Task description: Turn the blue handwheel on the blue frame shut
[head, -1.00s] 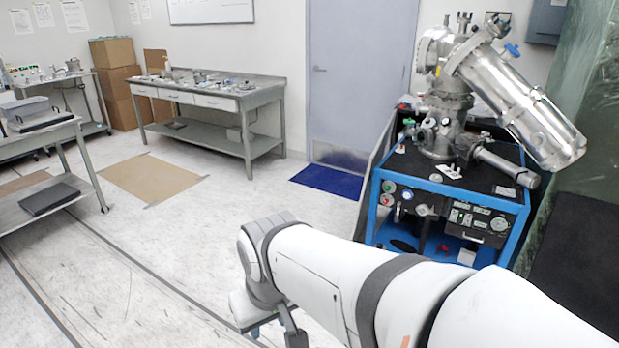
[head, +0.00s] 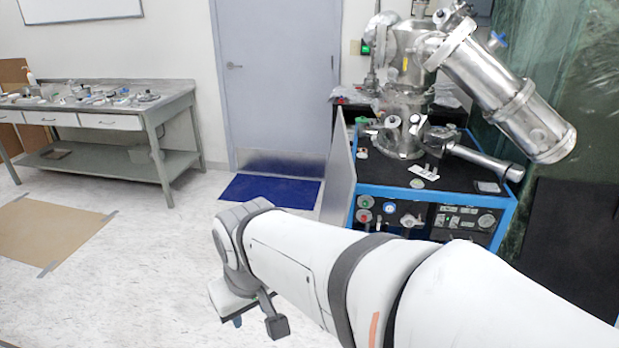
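The blue frame (head: 352,205) is a cart with a black top at the right, carrying a steel vacuum chamber (head: 405,120). A small round blue part (head: 390,208) is on its front panel, and a blue handle-like part (head: 497,40) is high on the steel assembly. Both are small, and I cannot tell which is the handwheel or how far it is turned. My arm reaches left across the front of the cart and hides its lower part. My gripper (head: 246,308) points down at the arm's left end, apart from the cart.
A grey panel (head: 340,180) stands along the cart's left side. A blue mat (head: 270,190) lies before the grey door (head: 275,90). A workbench (head: 120,110) with small items is at the left. The floor between is open. Green sheeting (head: 550,80) hangs at the right.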

